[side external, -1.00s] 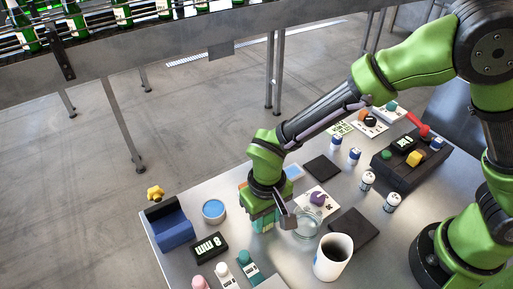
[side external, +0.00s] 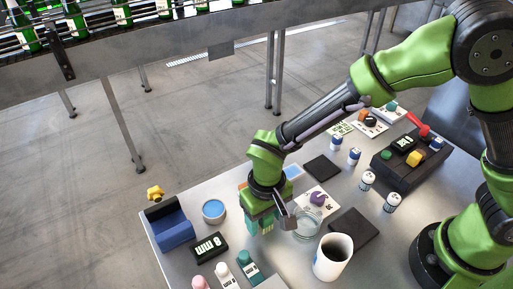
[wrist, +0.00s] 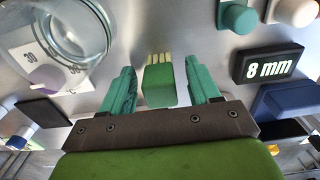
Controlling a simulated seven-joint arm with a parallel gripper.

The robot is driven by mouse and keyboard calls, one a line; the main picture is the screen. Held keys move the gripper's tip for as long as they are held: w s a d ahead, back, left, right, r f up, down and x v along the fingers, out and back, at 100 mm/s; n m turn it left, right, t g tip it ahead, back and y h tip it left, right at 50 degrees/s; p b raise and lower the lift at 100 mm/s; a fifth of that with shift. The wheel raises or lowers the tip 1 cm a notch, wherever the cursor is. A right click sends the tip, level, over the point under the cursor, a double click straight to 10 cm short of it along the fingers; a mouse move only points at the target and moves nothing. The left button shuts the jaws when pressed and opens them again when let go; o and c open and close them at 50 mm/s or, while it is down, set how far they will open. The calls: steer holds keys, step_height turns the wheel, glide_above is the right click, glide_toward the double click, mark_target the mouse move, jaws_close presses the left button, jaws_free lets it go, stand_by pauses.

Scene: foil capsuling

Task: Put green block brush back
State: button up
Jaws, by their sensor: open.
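The green block brush (wrist: 159,84), a small green block with cream bristles, shows in the wrist view between the two teal fingers of my gripper (wrist: 160,72). A visible gap separates it from each finger, so the gripper is open around it and not clamped. In the side external view my gripper (side external: 262,222) points down low over the table's left half, left of the glass dish. The brush cannot be clearly told apart from the fingers there. Whether it touches the table is unclear.
Close by are the glass dish (side external: 307,223), a white mug (side external: 330,265), a round blue-topped tin (side external: 213,211) and the black 8 mm sign (side external: 209,247). A blue holder (side external: 172,230) stands at the left edge.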

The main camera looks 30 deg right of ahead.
step_height(320, 180, up, 12)
steer(key=shift+f, duration=0.25)
steer(key=d+r+m+t+y, duration=0.2)
steer(key=d+r+t, duration=0.1)
steer(key=d+r, duration=0.8)
steer(key=s+d+m+t, duration=0.1)
steer(key=s+d+t, duration=0.1)
steer(key=d, duration=0.4)
steer(key=s+d+m+t, duration=0.1)
steer(key=s+d+t, duration=0.1)
steer(key=s+d, duration=0.3)
steer(key=shift+d+r, duration=0.35)
steer(key=shift+d, duration=0.3)
steer(key=shift+w, duration=0.1)
